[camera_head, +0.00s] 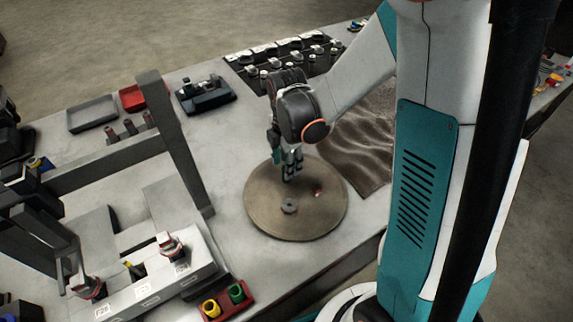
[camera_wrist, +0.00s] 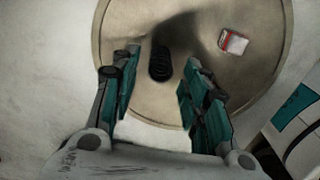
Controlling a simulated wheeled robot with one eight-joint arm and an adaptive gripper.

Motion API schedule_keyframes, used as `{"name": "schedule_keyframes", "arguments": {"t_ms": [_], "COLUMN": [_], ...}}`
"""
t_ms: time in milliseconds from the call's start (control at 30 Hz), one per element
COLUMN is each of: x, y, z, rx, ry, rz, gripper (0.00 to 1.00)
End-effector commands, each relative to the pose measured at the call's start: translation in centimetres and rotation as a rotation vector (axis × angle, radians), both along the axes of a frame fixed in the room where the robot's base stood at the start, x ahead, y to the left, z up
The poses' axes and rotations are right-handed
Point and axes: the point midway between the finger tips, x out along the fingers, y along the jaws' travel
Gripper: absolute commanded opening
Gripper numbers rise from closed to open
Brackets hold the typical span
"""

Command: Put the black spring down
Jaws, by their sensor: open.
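The black spring (camera_wrist: 160,65) stands on a round tan disc (camera_wrist: 110,28) in the wrist view. It is between my two fingers, with a gap on either side. My gripper (camera_head: 289,176) points down over the disc. It also shows in the wrist view (camera_wrist: 164,62), with its fingers spread apart and empty. I cannot tell how high the fingertips are above the disc.
A small red and white piece (camera_wrist: 234,42) lies on the disc to the right of the spring. A dark frame (camera_head: 175,130) stands left of the disc. A brown mat (camera_head: 360,140) lies on the right.

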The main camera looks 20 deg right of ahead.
Motion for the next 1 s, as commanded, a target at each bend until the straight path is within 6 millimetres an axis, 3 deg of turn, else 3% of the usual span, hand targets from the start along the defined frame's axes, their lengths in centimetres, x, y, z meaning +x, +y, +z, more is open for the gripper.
{"name": "schedule_keyframes", "arguments": {"t_ms": [100,300,667,767,1000], "x": [-0.1,-0.1,-0.3,-1.0,-4.2], "y": [0.0,0.0,0.0,0.0,0.1], "z": [3.0,6.9,10.3,11.5,16.0], "rx": [0.000,0.000,0.000,0.002,0.051], "ry": [0.000,0.000,-0.010,-0.042,-0.188], "rz": [0.000,0.000,-0.028,-0.118,-0.542], "gripper": [0.42,0.42,0.42,0.42,0.42]}}
